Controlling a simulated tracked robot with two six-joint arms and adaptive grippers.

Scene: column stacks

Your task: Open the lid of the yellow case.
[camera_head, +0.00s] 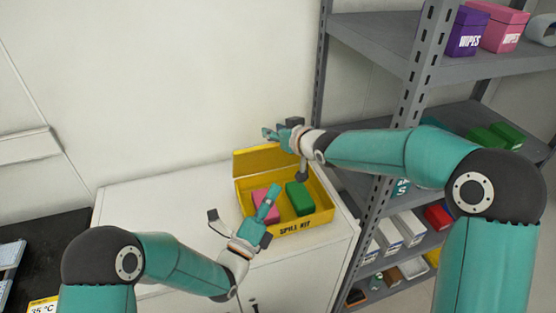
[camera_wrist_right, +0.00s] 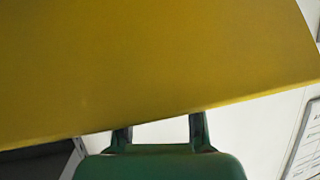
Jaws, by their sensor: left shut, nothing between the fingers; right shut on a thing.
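The yellow case (camera_head: 318,216), marked SPILL KIT, sits on a white cabinet. Its lid (camera_head: 256,161) stands raised at the back, so the inside shows. A pink block (camera_head: 262,197) and a green block (camera_head: 299,198) lie inside. My right gripper (camera_head: 270,133) is at the upper edge of the lid and shut on it. My left gripper (camera_head: 270,194) is shut and empty, over the front left part of the case, in front of the pink block.
A grey metal shelf (camera_head: 405,95) with boxes stands close on the right. The white cabinet top (camera_head: 150,205) is clear left of the case. A wall is behind. A dark surface (camera_head: 45,235) lies at the far left.

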